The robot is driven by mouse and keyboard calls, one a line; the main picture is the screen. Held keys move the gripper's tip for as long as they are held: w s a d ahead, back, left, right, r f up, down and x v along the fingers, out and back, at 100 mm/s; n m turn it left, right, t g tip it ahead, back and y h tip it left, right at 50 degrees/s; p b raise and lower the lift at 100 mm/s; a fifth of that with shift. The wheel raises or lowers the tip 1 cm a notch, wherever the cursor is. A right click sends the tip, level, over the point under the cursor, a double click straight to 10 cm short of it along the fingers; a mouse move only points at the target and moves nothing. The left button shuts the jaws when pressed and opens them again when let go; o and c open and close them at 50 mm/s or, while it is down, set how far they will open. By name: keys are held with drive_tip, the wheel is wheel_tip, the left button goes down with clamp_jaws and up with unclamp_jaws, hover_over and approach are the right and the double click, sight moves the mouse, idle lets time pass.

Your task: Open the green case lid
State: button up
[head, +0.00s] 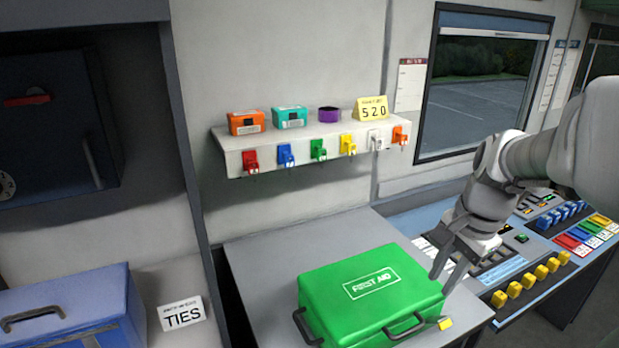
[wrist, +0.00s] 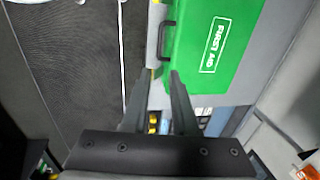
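The green FIRST AID case (head: 345,268) sits on the grey counter with its lid shut. It has a dark handle (head: 405,326) on its front side and another dark handle (head: 306,327) on its left side. A small yellow piece (head: 445,323) shows at its front right corner. My gripper (head: 446,272) is beside the case's right edge, pointing down, with its fingers apart. In the wrist view the open, empty gripper (wrist: 155,82) has its fingertips near the edge of the green case (wrist: 194,60). Whether a finger touches the case is unclear.
A wall shelf (head: 235,160) with small boxes and several coloured keys is behind the case. A control console (head: 525,245) with coloured buttons stands to the right. A blue toolbox (head: 60,300) and a TIES card (head: 181,313) are at the left. The counter behind the case (head: 310,238) is clear.

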sight(413, 328)
drive_tip(key=f, duration=0.5)
drive_tip(key=w+f+b, duration=0.1)
drive_tip(key=f, duration=0.4)
drive_tip(key=w+a+f, duration=0.1)
drive_tip(key=f, duration=0.4)
drive_tip(key=shift+w+f, duration=0.2)
drive_tip(key=shift+w, duration=0.05)
clamp_jaws()
idle(0.7)
